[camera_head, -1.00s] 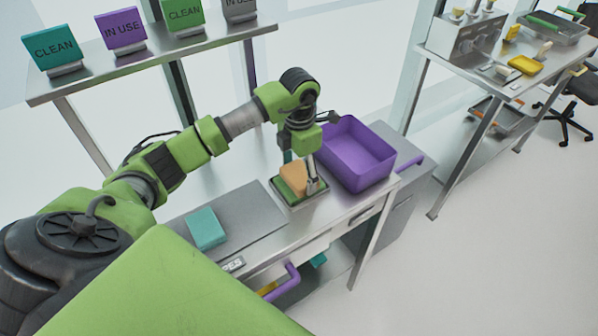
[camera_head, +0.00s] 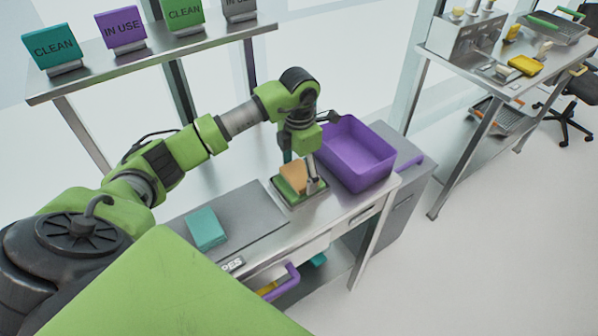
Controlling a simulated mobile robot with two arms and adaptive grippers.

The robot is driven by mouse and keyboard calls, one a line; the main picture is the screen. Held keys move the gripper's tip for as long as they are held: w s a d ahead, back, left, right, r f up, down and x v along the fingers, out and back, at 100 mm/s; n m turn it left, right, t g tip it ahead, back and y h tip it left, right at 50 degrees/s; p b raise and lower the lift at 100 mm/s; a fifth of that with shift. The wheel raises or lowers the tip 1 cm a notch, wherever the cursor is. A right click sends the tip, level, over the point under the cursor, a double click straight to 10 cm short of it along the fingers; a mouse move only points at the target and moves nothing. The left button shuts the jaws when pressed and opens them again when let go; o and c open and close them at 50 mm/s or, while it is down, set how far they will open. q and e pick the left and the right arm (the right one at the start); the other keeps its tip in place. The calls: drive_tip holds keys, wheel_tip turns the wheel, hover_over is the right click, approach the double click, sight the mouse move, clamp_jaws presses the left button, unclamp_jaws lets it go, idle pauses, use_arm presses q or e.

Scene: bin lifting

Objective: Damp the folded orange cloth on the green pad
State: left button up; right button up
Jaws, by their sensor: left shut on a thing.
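The folded orange cloth (camera_head: 295,176) rests at the green pad (camera_head: 285,190), which sits in a shallow tray on the steel bench. My left gripper (camera_head: 309,185) points down over the pad and is shut on the orange cloth, at its right side. The wrist and fingers hide part of the cloth and pad. Whether the cloth presses on the pad or is just above it cannot be told. My right gripper is not in view.
A purple bin (camera_head: 357,155) stands right of the pad, close to my wrist. A folded teal cloth (camera_head: 206,229) lies on a grey mat (camera_head: 243,222). A shelf (camera_head: 160,55) with signs stands behind.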

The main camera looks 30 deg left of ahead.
sight(299, 173)
use_arm(q)
drive_tip(key=shift+r, duration=0.1)
drive_tip(key=shift+r+p, duration=2.15)
drive_tip(key=shift+r, duration=1.25)
